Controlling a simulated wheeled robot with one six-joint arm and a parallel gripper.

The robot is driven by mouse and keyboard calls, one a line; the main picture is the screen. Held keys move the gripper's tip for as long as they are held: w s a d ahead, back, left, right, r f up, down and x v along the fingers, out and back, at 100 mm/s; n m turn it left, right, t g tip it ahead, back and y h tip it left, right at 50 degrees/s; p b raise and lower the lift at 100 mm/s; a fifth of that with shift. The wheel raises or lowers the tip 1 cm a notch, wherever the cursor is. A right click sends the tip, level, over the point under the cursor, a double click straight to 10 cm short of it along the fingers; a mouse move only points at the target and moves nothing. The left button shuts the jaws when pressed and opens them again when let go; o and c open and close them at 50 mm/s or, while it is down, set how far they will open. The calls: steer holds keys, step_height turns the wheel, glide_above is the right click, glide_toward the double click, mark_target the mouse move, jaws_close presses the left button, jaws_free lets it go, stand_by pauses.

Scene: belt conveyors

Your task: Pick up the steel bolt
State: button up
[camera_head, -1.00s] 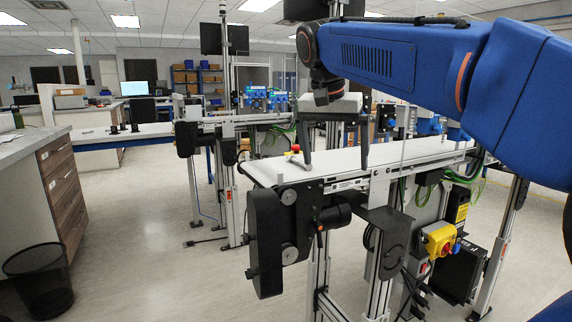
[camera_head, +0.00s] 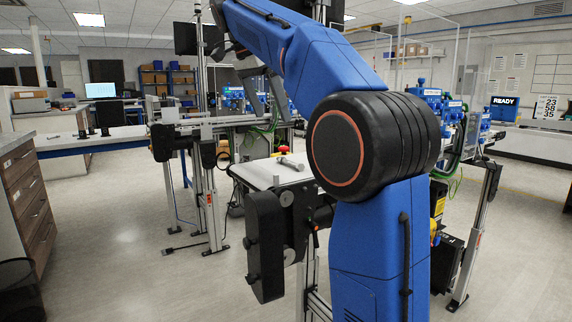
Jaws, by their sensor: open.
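The steel bolt (camera_head: 291,164) lies on the white belt of the near conveyor (camera_head: 262,176), close to its left end. It looks like a small grey cylinder with a wider head. My gripper (camera_head: 277,118) is above and beyond the bolt, with its two fingers spread and nothing seen between them. It is apart from the bolt. My arm hides much of the belt to the right of the bolt.
A red and yellow stop button (camera_head: 283,151) sits just behind the bolt. A second conveyor (camera_head: 215,122) stands behind, close to the gripper in the picture. Drawers (camera_head: 25,190) stand at the left, with open floor between.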

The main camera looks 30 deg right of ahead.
mark_target(289, 159)
steer(key=x, duration=1.5)
steer(key=shift+s+d+r, duration=0.1)
steer(key=shift+s, duration=0.05)
steer(key=c, duration=0.8)
